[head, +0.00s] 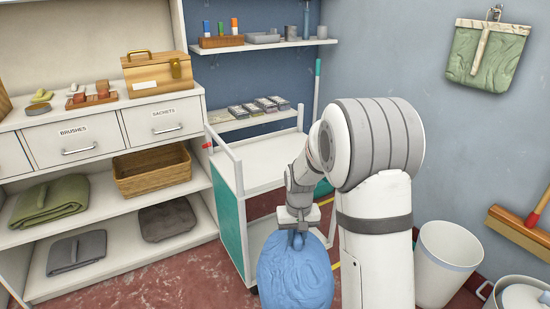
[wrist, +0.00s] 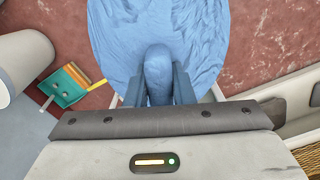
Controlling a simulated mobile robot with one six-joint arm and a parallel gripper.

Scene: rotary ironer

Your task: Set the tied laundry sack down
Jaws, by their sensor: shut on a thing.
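The tied laundry sack (head: 295,272) is a round blue cloth bundle, low in the middle of the head view. It hangs below my gripper (head: 298,232), in front of the white trolley. In the wrist view the sack (wrist: 160,35) fills the top middle, and its tied neck is between the two fingers of my gripper (wrist: 158,88). My gripper is shut on that neck. The sack's underside is hidden, so I cannot tell whether it touches anything below.
A white trolley (head: 272,160) with a teal side panel stands just behind the sack. Shelves with drawers (head: 75,137) and a wooden basket (head: 152,170) are at the left. A white bin (head: 446,262) stands right of my arm. Red floor (head: 165,275) is open at the lower left.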

